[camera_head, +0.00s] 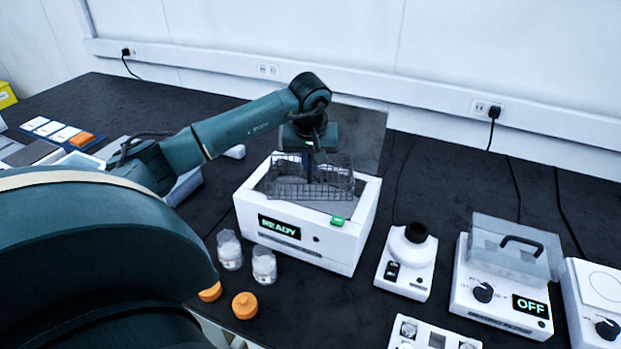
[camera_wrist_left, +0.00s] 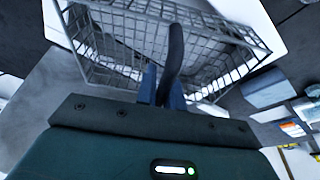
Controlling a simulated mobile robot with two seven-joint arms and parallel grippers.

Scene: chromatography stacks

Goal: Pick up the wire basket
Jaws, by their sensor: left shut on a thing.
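The wire basket (camera_head: 288,188) is a grey mesh box over the white bath (camera_head: 352,240), whose front display reads READY. In the left wrist view the basket (camera_wrist_left: 115,45) fills the upper middle, and its dark handle runs between my fingers. My left gripper (camera_head: 310,178) comes down from above and is shut on the basket's handle (camera_wrist_left: 175,50). It also shows in the left wrist view (camera_wrist_left: 163,88). I cannot tell whether the basket touches the bath's floor. My right gripper is not in view.
Two clear bottles (camera_head: 230,250) (camera_head: 264,265) and orange caps (camera_head: 244,305) stand in front of the bath. A small white device (camera_head: 408,270) and a lidded unit reading OFF (camera_head: 500,290) stand to the right. A clear raised lid (camera_head: 365,135) is behind the bath.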

